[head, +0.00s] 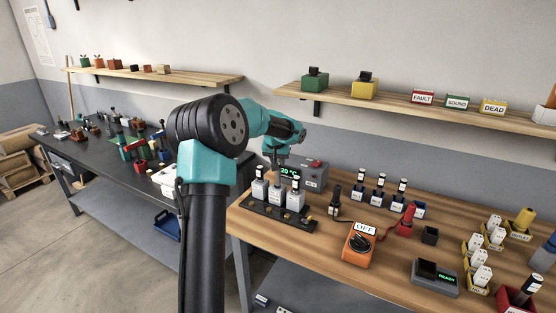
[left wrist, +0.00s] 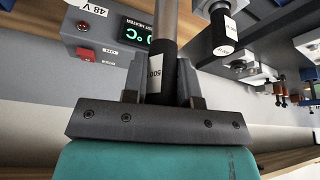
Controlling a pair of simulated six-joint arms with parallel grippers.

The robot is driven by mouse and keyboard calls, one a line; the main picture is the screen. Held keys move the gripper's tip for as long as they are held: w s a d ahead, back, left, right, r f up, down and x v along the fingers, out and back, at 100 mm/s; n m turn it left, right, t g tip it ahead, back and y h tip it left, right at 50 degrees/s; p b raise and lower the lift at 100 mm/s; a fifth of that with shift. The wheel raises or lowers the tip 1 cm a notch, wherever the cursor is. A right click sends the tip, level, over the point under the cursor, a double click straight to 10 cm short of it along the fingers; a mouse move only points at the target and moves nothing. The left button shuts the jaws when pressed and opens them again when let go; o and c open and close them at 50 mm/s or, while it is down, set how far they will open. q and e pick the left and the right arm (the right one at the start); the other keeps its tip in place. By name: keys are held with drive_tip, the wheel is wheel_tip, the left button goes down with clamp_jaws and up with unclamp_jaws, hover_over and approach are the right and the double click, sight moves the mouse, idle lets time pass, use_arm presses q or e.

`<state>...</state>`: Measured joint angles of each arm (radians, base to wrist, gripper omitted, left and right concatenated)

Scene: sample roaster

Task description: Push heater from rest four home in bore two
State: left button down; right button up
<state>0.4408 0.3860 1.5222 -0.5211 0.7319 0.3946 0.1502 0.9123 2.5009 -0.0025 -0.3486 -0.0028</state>
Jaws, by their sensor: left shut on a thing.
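My left gripper (head: 271,163) is above the left end of a black base (head: 263,213) carrying a row of pale metal blocks (head: 277,195). In the left wrist view, its jaws (left wrist: 160,85) are shut on the black handle of a heater (left wrist: 164,22) with a white label reading 500 and a bare metal shaft. I cannot tell whether the heater's tip is inside a bore. Several heaters with black caps (head: 381,181) stand in blue rests to the right. My right gripper is not in view.
A grey control box (head: 313,176) reading 20 °C with a red switch is close behind the gripper. An orange meter (head: 359,246) set to OFF, a black probe (head: 335,200) and a red-handled tool (head: 406,221) are on the bench.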

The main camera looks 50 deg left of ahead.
sight(278, 176)
use_arm(q)
drive_tip(key=shift+f, duration=3.8)
drive_tip(key=c, duration=0.8)
unclamp_jaws()
drive_tip(key=v, duration=1.7)
drive_tip(key=shift+r, duration=0.25)
drive_tip(key=shift+f, duration=0.1)
